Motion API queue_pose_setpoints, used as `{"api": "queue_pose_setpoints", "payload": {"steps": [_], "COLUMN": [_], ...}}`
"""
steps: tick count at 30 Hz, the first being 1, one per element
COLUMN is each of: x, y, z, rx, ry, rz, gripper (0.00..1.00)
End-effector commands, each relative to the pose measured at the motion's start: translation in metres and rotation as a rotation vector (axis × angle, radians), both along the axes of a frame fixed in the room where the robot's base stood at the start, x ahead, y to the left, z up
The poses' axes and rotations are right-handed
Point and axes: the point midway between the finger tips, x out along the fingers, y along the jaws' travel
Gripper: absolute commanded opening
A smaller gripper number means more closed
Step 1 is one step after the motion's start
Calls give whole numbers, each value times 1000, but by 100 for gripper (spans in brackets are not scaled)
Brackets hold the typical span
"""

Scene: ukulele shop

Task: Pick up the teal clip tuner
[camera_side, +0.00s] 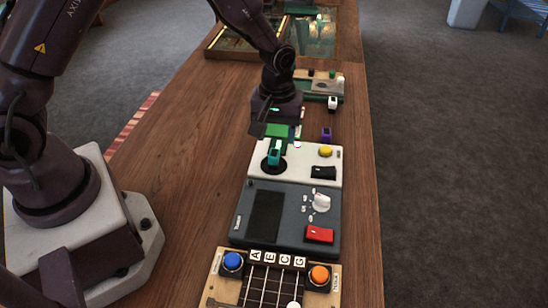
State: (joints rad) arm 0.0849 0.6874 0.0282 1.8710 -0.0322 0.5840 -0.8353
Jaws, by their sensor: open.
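A teal clip tuner (274,152) stands on a round black patch of a white device with a yellow button. My gripper (277,130) is open, pointing down, just above and behind the tuner in the picture. A dark finger shows to the left. I cannot tell whether the fingers reach around the tuner's top. A green piece shows between the gripper and the tuner.
A purple clip tuner (326,134) and a white one (333,103) stand to the right. A grey device (240,228) with a red switch lies nearer, before a fretboard panel with blue and orange buttons. The wooden table (190,135) is clear on the left.

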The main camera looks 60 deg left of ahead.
Motion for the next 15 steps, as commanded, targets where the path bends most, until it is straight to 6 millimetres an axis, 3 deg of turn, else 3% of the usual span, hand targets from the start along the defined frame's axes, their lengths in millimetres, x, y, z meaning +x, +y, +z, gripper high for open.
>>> {"api": "queue_pose_setpoints", "payload": {"steps": [15], "x": [-9], "y": [-2], "z": [-55], "rx": [0], "ry": [1], "rz": [-1], "gripper": [54]}}
